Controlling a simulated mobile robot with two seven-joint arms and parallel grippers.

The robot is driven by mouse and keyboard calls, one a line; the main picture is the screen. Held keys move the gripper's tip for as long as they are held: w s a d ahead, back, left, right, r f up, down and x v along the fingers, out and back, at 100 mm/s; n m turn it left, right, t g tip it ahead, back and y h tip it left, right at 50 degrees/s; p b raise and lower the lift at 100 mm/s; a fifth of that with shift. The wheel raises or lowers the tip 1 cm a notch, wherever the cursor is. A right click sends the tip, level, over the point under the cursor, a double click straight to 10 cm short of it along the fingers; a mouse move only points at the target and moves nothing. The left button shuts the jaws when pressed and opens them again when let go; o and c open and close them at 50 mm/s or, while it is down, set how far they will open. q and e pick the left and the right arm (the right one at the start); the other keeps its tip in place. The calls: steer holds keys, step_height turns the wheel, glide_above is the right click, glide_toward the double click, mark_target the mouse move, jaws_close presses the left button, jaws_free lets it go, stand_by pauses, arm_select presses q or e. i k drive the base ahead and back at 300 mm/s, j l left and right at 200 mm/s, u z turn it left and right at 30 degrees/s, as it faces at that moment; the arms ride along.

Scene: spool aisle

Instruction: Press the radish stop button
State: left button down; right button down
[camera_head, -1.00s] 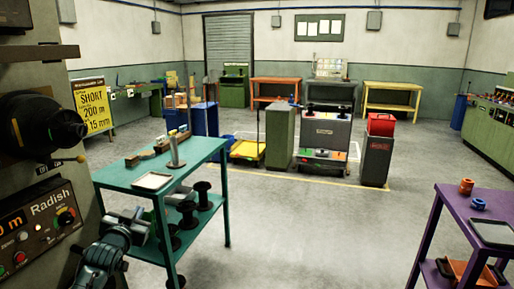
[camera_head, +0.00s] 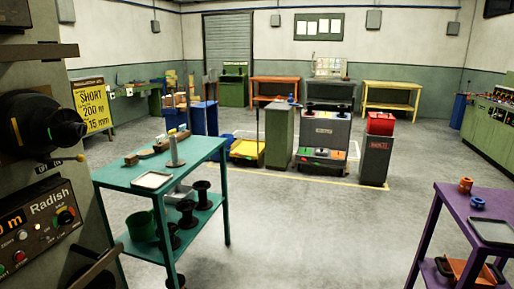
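The radish machine's control panel (camera_head: 40,222) is at the left edge, with the word "Radish" in white. A red button (camera_head: 19,256) sits low on the panel, its label too small to read. A pale button (camera_head: 22,235) marked "Down" is above it, and a green button (camera_head: 3,270) is partly cut off by the picture edge. A dial (camera_head: 66,215) with a coloured scale is to the right. Neither of my grippers is in view, and nothing covers the red button.
A black spool-like drum (camera_head: 45,125) juts out above the panel. A dark bar (camera_head: 95,270) sticks out below it. A teal table (camera_head: 205,150) with spools and a green bucket (camera_head: 142,226) underneath stands close by. A purple table (camera_head: 449,200) is at right. The floor between is clear.

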mark_target(20, 256)
steer(key=u, duration=1.25)
